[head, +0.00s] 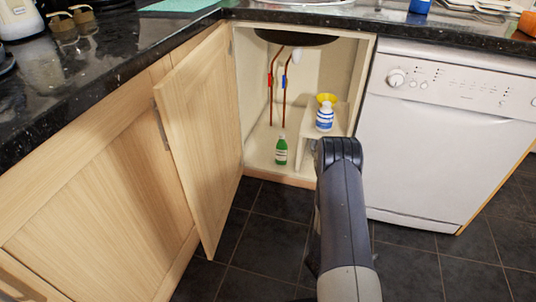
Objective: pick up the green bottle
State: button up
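The green bottle (281,150) stands upright on the floor of the open under-sink cabinet (258,157), near its front edge. It has a pale label and a light cap. My arm reaches up from the bottom of the head view, and its dark upper end is to the right of the bottle, in front of the cabinet's right side. My gripper is hidden behind the arm, so I cannot see its fingers or whether they hold anything. The bottle is apart from the visible arm.
A white and blue bottle (325,118) stands on a raised white shelf (312,128), by a yellow object (326,98). The open cabinet door (203,135) stands to the left. Copper pipes (284,88) run behind. A dishwasher (445,130) is at right.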

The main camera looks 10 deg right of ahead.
aim_at(281, 147)
jog(key=u, duration=0.4)
jog(key=i+l+u, duration=0.1)
jog(key=u, duration=0.25)
jog(key=l+u, duration=0.1)
jog(key=u, duration=0.3)
jog(key=l+u, duration=0.1)
jog(key=u, duration=0.25)
jog(key=i+l, duration=0.15)
jog(key=l, duration=0.25)
jog(key=i+l, duration=0.15)
jog(key=l, duration=0.2)
jog(key=i+l, duration=0.1)
jog(key=l, duration=0.3)
jog(key=i+l+u, duration=0.1)
jog(key=l, duration=0.3)
jog(key=i+l, duration=0.2)
jog(key=l, duration=0.15)
